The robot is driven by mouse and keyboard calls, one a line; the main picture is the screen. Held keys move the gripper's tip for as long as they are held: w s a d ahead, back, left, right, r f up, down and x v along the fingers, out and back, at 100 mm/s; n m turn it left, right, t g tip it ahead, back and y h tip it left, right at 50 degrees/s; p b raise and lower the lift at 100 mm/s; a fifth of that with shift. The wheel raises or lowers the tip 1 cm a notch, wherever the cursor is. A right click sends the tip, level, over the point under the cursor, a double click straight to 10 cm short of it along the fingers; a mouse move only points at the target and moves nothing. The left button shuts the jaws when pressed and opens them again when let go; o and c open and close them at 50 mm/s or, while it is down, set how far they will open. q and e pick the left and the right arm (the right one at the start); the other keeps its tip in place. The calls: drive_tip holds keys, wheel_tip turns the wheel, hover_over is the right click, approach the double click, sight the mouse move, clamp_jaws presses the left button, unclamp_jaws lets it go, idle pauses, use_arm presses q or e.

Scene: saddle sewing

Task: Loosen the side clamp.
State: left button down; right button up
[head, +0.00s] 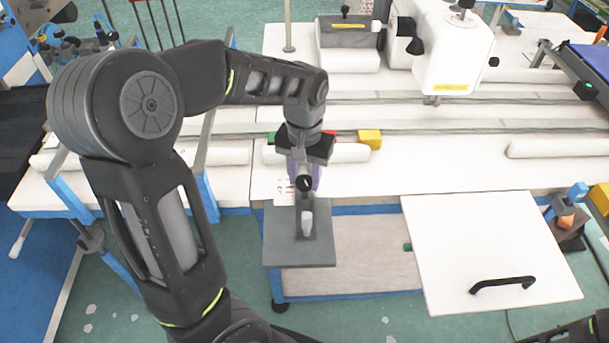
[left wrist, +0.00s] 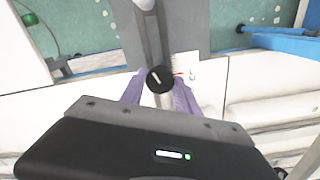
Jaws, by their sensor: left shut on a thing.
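The side clamp (head: 307,222) is a grey upright piece with a pale lever and a round black knob, on a dark grey plate (head: 283,248) at the table's front edge. My left gripper (head: 305,180) reaches down over it from behind, its purple fingers around the knob end. In the left wrist view, the black knob (left wrist: 160,79) with a white mark sits between the two purple fingers (left wrist: 158,90). The gripper is shut on the clamp; the exact contact is partly hidden. My right gripper is out of view.
A white panel with a black handle (head: 490,245) lies right of the clamp. White rolls, a yellow block (head: 370,138) and a red block lie behind the gripper on the white table (head: 440,180). A white sewing machine (head: 450,50) stands at the back right.

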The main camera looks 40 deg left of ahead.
use_arm(q)
drive_tip(key=n, duration=0.4)
drive_tip(key=shift+n, duration=0.4)
drive_tip(key=n, duration=0.3)
drive_tip(key=shift+n, duration=0.3)
drive_tip(key=n, duration=0.8)
drive_tip(key=c, duration=0.9)
unclamp_jaws()
